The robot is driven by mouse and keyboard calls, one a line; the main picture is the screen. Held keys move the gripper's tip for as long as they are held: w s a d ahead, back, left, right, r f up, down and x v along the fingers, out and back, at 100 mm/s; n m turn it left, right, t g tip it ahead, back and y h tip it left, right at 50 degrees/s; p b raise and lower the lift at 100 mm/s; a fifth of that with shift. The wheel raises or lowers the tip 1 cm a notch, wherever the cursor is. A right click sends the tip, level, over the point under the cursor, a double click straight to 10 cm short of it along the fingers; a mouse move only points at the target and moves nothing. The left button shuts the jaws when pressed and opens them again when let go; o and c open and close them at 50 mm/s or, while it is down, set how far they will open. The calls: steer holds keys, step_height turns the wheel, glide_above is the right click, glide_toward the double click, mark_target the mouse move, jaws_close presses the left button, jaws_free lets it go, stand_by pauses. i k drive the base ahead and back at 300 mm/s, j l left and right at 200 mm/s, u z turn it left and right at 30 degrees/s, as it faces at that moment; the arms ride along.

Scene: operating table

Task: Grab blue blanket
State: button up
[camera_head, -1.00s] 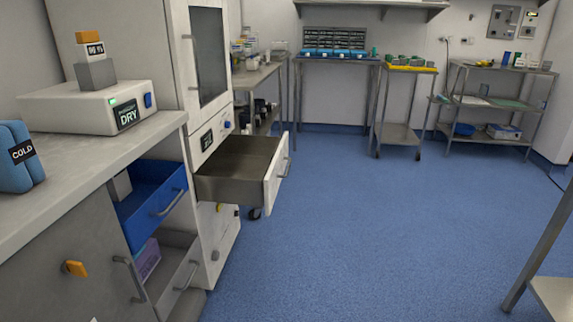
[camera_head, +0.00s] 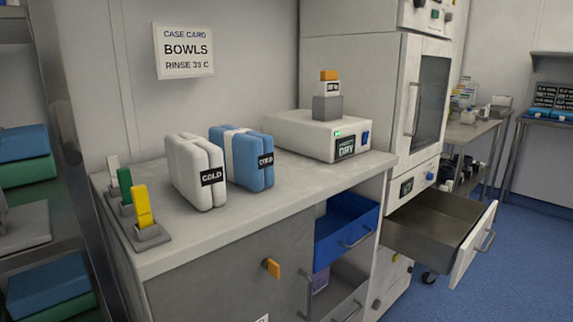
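A blue folded bundle with a white band and a black COLD label, which looks like the blue blanket (camera_head: 243,160), stands upright on the grey counter. A white bundle (camera_head: 190,173) of the same kind, also labelled COLD, stands just left of it with a small gap. Other folded blue cloths (camera_head: 48,290) lie on a shelf at the far left. My gripper is not in view.
The counter (camera_head: 285,187) also holds a white DRY box (camera_head: 310,135) and several coloured tabs in holders (camera_head: 144,208) at left. A blue drawer (camera_head: 345,228) and a metal drawer (camera_head: 430,228) stand open below and right. Blue floor is clear at far right.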

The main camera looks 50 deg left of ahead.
mark_target(248, 155)
steer(key=u, duration=2.15)
